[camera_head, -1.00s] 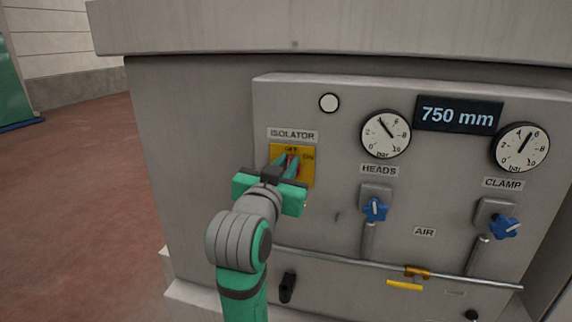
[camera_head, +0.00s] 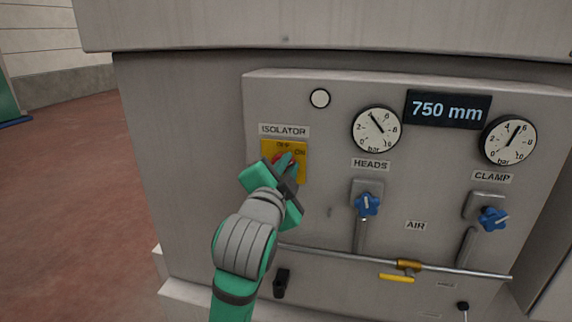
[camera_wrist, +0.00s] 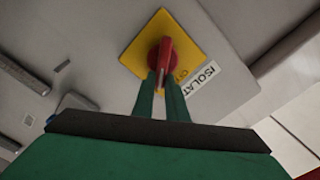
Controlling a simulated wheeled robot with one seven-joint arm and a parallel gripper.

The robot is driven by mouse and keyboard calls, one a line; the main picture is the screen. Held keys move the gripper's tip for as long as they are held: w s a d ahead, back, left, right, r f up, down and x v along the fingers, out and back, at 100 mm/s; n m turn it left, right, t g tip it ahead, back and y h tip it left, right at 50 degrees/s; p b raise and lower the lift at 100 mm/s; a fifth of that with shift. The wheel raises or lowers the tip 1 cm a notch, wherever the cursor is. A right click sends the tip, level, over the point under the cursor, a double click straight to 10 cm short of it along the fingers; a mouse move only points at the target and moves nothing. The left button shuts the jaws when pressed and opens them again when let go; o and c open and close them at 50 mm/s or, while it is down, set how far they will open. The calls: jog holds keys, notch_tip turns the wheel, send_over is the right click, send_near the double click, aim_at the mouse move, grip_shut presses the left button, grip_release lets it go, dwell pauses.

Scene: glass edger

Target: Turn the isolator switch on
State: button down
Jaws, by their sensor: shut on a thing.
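The isolator switch is a red handle (camera_head: 279,158) on a yellow plate (camera_head: 302,174), under the ISOLATOR label. The plate reads OFF at the top and ON at the right. My gripper (camera_head: 286,163) is in front of it, rolled so that its body slopes down to the right, and it hides much of the handle. In the wrist view, my gripper (camera_wrist: 161,88) is shut on the red handle (camera_wrist: 165,60), with the yellow plate (camera_wrist: 190,45) behind it. The handle's exact angle is hard to read in the head view.
A white round lamp (camera_head: 320,98) is above right of the switch. Two gauges, a 750 mm display (camera_head: 447,109) and blue valve knobs (camera_head: 367,204) are farther right. A metal pipe (camera_head: 340,257) runs below. The panel left of the switch is bare.

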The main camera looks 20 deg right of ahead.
jog(key=shift+f+m, duration=0.1)
jog(key=shift+m, duration=0.4)
jog(key=c, duration=1.8)
grip_release()
jog(key=shift+o, duration=0.2)
jog(key=shift+s, duration=0.1)
jog(key=v, duration=1)
jog(key=shift+s+a, duration=0.25)
jog(key=shift+s, duration=0.05)
jog(key=shift+f, duration=0.1)
